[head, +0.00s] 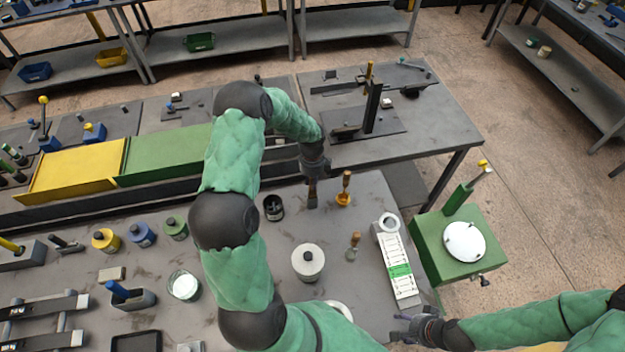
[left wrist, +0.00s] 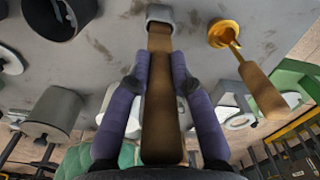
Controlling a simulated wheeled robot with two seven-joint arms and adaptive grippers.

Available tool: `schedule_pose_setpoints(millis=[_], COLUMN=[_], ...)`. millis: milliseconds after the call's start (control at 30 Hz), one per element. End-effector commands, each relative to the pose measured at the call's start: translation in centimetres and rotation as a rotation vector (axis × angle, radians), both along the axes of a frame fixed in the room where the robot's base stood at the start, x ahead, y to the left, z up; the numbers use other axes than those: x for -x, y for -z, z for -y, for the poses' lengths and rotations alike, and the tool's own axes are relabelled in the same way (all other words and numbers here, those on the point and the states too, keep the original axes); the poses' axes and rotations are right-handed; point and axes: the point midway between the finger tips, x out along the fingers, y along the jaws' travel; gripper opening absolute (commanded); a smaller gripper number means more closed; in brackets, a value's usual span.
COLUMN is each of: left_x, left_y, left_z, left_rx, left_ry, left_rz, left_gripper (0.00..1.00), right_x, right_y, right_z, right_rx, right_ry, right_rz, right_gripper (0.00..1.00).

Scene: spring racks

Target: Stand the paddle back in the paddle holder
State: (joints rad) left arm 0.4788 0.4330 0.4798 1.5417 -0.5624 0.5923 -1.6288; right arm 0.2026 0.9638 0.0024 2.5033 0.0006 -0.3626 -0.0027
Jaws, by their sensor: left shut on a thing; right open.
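My left gripper (head: 312,182) points down at the table, its two purple fingers closed on a long brown wooden piece, which I take for the paddle (left wrist: 160,100). The paddle's lower part also shows under the gripper in the head view (head: 312,199). A grey piece (left wrist: 160,14) is at its far end; I cannot tell whether it is part of the paddle or a socket around it. An open black cup (head: 273,207), possibly the paddle holder, stands left of the gripper; it also shows in the left wrist view (left wrist: 60,20). My right gripper (head: 402,327) is open and empty at the lower right.
A yellow cup-shaped tool with a wooden handle (head: 344,198) stands close right of the left gripper. A green box (head: 430,240) stands right of the table.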

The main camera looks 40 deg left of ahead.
Motion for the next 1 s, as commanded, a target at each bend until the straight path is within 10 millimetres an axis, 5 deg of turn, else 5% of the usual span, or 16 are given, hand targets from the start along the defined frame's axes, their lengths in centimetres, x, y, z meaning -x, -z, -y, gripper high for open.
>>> schedule_pose_setpoints(millis=[867,900,1000], left_x=[0.1,0.1,0.1], left_y=[1.8,1.9,1.8], left_z=[0.1,0.1,0.1], left_rx=[0.001,0.001,0.001], left_ry=[0.0,0.0,0.0], left_rz=[-0.002,-0.002,-0.002], left_gripper=[0.0,0.26,0.5], right_x=[0.0,0.0,0.0], right_y=[1.4,1.4,1.3], right_z=[0.0,0.0,0.0], right_rx=[0.0,0.0,0.0], right_ry=[0.0,0.0,0.0], right_rz=[0.0,0.0,0.0], right_gripper=[0.53,0.53,0.53])
